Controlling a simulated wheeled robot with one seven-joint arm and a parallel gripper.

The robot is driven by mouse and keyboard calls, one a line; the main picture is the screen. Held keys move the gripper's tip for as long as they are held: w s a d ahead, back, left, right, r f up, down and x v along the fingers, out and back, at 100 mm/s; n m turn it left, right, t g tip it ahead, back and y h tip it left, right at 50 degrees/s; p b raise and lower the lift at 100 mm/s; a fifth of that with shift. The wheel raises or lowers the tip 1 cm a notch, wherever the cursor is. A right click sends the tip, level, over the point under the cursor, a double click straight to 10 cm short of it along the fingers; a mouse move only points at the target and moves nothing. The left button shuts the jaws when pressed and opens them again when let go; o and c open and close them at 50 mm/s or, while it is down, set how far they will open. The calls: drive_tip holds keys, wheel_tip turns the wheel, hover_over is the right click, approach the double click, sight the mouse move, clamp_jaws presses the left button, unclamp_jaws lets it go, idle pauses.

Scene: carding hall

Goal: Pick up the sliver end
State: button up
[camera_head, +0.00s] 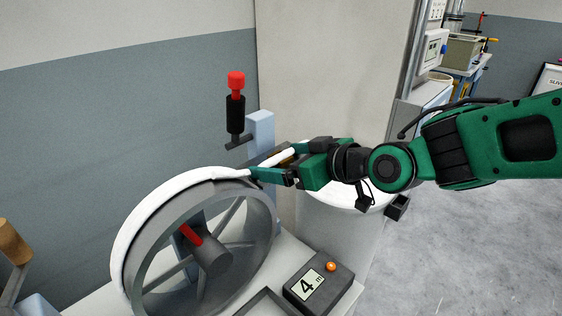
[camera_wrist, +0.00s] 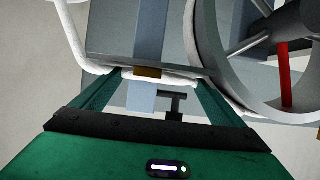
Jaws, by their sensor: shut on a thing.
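The sliver is a thick white rope. In the head view it lies along the grey wheel's rim (camera_head: 190,179), and its end runs to my gripper (camera_head: 262,174). My gripper is shut on the sliver at the upper right of the wheel (camera_head: 268,215). In the wrist view, the sliver (camera_wrist: 92,66) comes down from the upper left, crosses between the green fingers (camera_wrist: 160,80) and passes to the wheel (camera_wrist: 205,62) at right. The exact grip is partly hidden by the fingers in the head view.
A dark counter box (camera_head: 318,287) showing "4 m" sits at front right of the wheel. A black crank handle with a red top (camera_head: 235,105) stands behind it. A tall pale can (camera_head: 335,240) stands under my arm. Open grey floor (camera_head: 450,260) lies at right.

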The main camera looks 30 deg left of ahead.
wheel_tip(320, 180, up, 9)
drive_tip(key=w+d+f+m+t+h, duration=0.25)
drive_tip(key=w+d+f+m, duration=0.2)
drive_tip(key=w+d, duration=0.65)
drive_tip(key=w+d+f+m+t+h, duration=0.25)
drive_tip(key=w+d+f+t, duration=0.2)
drive_tip(key=w+d, duration=0.6)
drive_tip(key=w+d+f+m+t+h, duration=0.1)
drive_tip(key=w+d+f+m+h, duration=0.15)
drive_tip(key=w+d, duration=0.4)
drive_tip(key=w+d+f+m+t+h, duration=0.1)
drive_tip(key=w+d+f+m+h, duration=0.2)
drive_tip(key=d, duration=0.6)
drive_tip(key=w+d+f+m+h, duration=0.1)
drive_tip(key=w+d+f, duration=0.35)
drive_tip(key=d, duration=0.25)
drive_tip(key=s+a+r+n+y, duration=0.2)
drive_tip(key=s+a, duration=0.3)
drive_tip(key=a, duration=0.6)
drive_tip(key=s+a+r+n+g+y, duration=0.1)
drive_tip(key=s+a, duration=0.4)
drive_tip(key=a, duration=0.6)
drive_tip(key=s+a+r+n+y, duration=0.2)
drive_tip(key=s+a, duration=0.3)
drive_tip(key=a, duration=0.6)
drive_tip(key=shift+m, duration=0.25)
wheel_tip(320, 180, down, 10)
drive_tip(key=shift+r, duration=0.2)
drive_tip(key=shift+f, duration=0.1)
